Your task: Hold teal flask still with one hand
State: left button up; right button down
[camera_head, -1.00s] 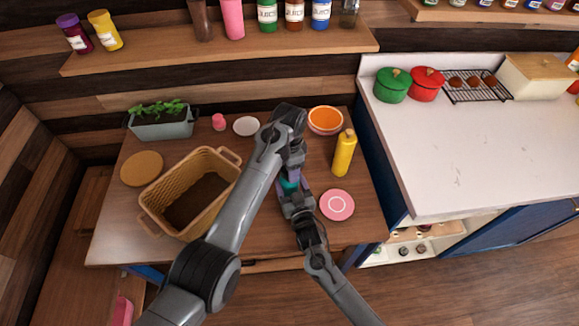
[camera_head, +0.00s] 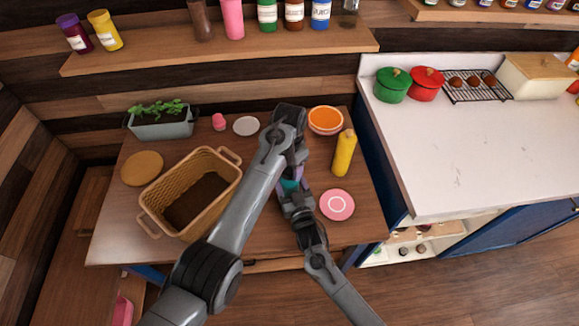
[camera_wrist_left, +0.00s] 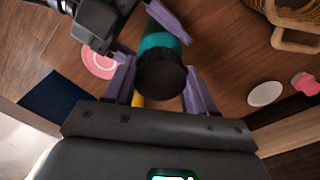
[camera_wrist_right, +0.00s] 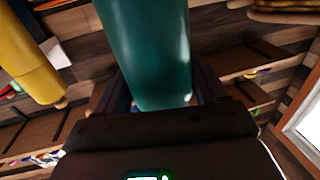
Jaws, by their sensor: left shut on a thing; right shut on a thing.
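The teal flask (camera_head: 289,185) is mostly hidden between my two grippers in the head view. In the left wrist view its teal body (camera_wrist_left: 160,42) and dark round cap (camera_wrist_left: 162,78) show. My left gripper (camera_wrist_left: 158,82) is shut on the flask at its capped end, with purple fingers on either side. My right gripper (camera_wrist_right: 157,92) is shut on the flask's teal body (camera_wrist_right: 147,50), which fills the middle of the right wrist view. I cannot tell from the head view how far the flask is above the table.
A yellow bottle (camera_head: 344,154) and a pink plate (camera_head: 337,205) are close on the right. An orange bowl (camera_head: 325,119) stands behind. A wicker basket (camera_head: 158,190), a planter (camera_head: 174,128) and a round board (camera_head: 142,169) are on the left. A white counter (camera_head: 480,150) bounds the right.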

pick_arm(q)
jog(key=shift+r, duration=0.1)
jog(key=shift+r, duration=0.9)
jog(key=shift+r, duration=0.1)
jog(key=shift+r, duration=1.95)
pick_arm(e)
grip_release()
pick_arm(q)
jog(key=shift+s, duration=0.1)
pick_arm(e)
jog(key=shift+s, duration=0.15)
